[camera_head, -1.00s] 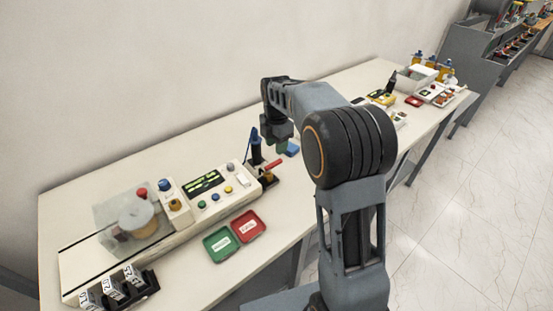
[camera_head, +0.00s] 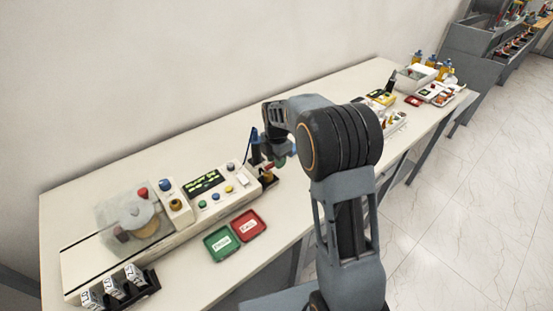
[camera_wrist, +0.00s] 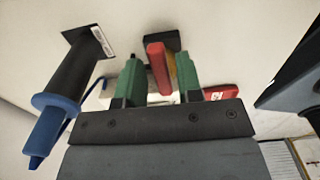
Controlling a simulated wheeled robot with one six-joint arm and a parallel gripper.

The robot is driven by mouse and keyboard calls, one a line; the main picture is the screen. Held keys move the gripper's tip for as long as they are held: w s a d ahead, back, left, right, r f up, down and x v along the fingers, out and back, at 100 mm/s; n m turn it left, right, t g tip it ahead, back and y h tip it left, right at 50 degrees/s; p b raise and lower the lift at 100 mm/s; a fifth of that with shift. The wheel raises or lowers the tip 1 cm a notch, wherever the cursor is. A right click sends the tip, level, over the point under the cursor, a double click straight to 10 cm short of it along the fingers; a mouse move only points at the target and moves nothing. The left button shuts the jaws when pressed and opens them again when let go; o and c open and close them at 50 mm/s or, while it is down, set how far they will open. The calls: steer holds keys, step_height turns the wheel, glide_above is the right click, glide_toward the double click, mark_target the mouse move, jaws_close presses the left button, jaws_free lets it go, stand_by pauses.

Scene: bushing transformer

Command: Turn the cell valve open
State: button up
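My gripper (camera_wrist: 159,63) has green fingers, which stand open on either side of the red lever. The lever is close to the left finger; a gap shows at the right finger. Whether the left finger touches it I cannot tell. In the head view my gripper (camera_head: 281,159) is low over the valve.
A black-and-blue tool (camera_wrist: 72,80) with a label stands left of my gripper. The control panel (camera_head: 208,191) has buttons and a lit display. Green (camera_head: 220,243) and red (camera_head: 247,226) trays lie in front.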

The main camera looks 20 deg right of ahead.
jaws_close()
steer(key=m, duration=0.2)
steer(key=s+m, duration=0.1)
steer(key=m, duration=0.1)
steer(key=shift+s+d+b, duration=0.1)
steer(key=shift+d+b, duration=0.05)
steer(key=shift+b, duration=0.2)
steer(key=m, duration=0.1)
steer(key=s+m, duration=0.1)
steer(key=m, duration=0.1)
steer(key=shift+m, duration=0.3)
steer(key=m, duration=0.1)
steer(key=s+m, duration=0.1)
steer(key=m, duration=0.1)
steer(key=a+m+b, duration=0.1)
steer(key=m, duration=0.1)
steer(key=shift+s, duration=0.3)
steer(key=shift+s+a+m, duration=0.15)
steer(key=shift+a+m, duration=0.05)
steer(key=shift+m, duration=0.65)
steer(key=shift+s+a+m, duration=0.1)
steer(key=shift+a+m, duration=0.1)
steer(key=shift+m, duration=0.7)
steer(key=shift+s+a+m, duration=0.15)
steer(key=shift+a+m, duration=0.05)
steer(key=shift+m, duration=0.65)
